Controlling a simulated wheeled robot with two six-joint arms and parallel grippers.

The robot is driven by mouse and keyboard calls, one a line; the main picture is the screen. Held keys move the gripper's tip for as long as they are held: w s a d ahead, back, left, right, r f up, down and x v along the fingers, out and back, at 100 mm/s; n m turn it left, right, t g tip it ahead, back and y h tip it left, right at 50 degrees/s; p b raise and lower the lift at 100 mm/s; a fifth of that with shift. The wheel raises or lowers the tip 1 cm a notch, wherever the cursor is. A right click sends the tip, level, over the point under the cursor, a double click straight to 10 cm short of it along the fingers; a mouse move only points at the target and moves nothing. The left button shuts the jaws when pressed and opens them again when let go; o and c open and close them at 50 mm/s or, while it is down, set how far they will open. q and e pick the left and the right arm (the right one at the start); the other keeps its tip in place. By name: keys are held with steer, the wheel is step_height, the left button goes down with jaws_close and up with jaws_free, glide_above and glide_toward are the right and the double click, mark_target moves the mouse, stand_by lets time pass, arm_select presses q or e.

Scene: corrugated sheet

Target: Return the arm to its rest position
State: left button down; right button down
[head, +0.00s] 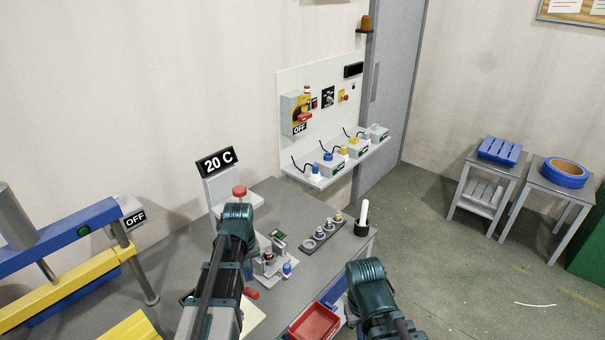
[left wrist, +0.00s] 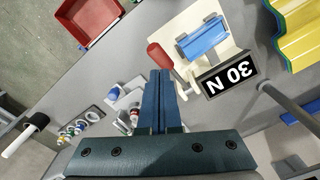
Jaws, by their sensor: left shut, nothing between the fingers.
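My left arm (head: 218,275) reaches in from the bottom, over the grey bench (head: 180,255). In the left wrist view my left gripper (left wrist: 160,76) has its two blue fingers together with nothing between them. Its fingertips appear beside a red-knobbed lever (left wrist: 159,55) on a device with a "30 N" sign (left wrist: 227,79) and a blue block (left wrist: 202,40). I cannot tell whether they touch it. In the head view the left fingers are hidden by the arm. My right arm (head: 370,285) shows at the bottom right, but its gripper is not visible.
A red tray (head: 314,322) is at the bench's front edge. A white rod (head: 363,214) stands at the right corner. A yellow-blue press (head: 70,285) is at left, near yellow corrugated sheet (head: 132,328). Open floor (head: 440,255) lies right of the bench.

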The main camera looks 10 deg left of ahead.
arm_select(q)
steer(key=s+d+f+m+b, duration=0.1)
steer(key=s+d+m, duration=0.3)
steer(key=d, duration=0.6)
steer(key=s+d+f+m+y+b, duration=0.1)
steer(key=s+d+f+m+b, duration=0.1)
steer(key=s+d+m, duration=0.3)
steer(key=s+d, duration=0.3)
steer(key=d, duration=0.3)
steer(key=shift+s+f+m, duration=0.2)
steer(key=shift+s+m, duration=0.1)
steer(key=shift+s, duration=0.1)
